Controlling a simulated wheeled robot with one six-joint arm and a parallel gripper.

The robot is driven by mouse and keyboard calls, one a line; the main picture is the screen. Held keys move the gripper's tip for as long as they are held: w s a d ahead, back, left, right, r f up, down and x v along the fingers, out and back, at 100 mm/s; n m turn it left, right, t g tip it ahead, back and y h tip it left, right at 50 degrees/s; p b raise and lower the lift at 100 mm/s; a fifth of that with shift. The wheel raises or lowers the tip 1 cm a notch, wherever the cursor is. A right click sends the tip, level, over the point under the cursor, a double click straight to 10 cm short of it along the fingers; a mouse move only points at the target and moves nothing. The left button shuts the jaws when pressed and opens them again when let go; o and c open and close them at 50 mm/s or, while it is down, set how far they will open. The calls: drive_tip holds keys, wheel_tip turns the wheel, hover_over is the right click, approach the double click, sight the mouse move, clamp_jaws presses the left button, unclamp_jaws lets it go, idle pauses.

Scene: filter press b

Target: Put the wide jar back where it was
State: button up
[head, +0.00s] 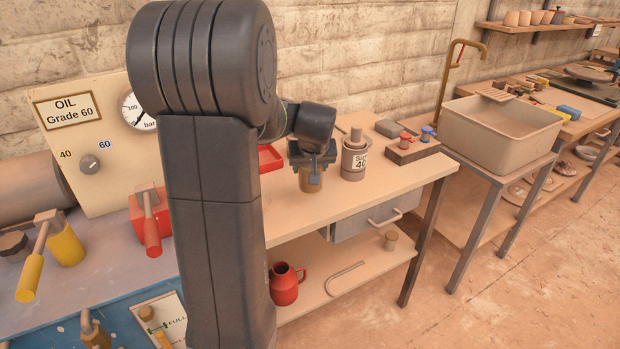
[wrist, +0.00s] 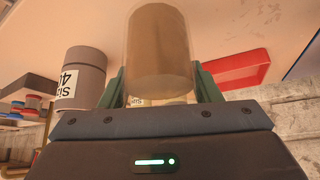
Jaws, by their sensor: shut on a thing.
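The wide jar (head: 311,181) is a clear jar with brown contents, held in my gripper (head: 313,168) over the wooden workbench (head: 350,205). In the wrist view the jar (wrist: 160,55) stands between the two green fingers of my gripper (wrist: 160,88), which are shut on it. Whether its base touches the bench top or hangs just above it, I cannot tell. A grey canister (head: 354,160) with a "40" label is just right of the jar, apart from it; it also shows in the wrist view (wrist: 82,75).
A red tray (head: 270,158) lies on the bench left of the jar, partly hidden by my arm. A dark block with red and blue pieces (head: 412,150) is right of the canister. The bench front is clear. A red jug (head: 285,285) stands on the lower shelf.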

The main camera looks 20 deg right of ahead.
drive_tip(key=shift+f, duration=1.75)
drive_tip(key=shift+f, duration=0.15)
drive_tip(key=o, duration=1.2)
drive_tip(key=shift+c, duration=0.2)
drive_tip(key=shift+s+r, duration=0.15)
drive_tip(key=shift+r, duration=0.3)
drive_tip(key=v, duration=1.1)
drive_tip(key=shift+s+r, duration=0.15)
drive_tip(key=shift+s, duration=0.05)
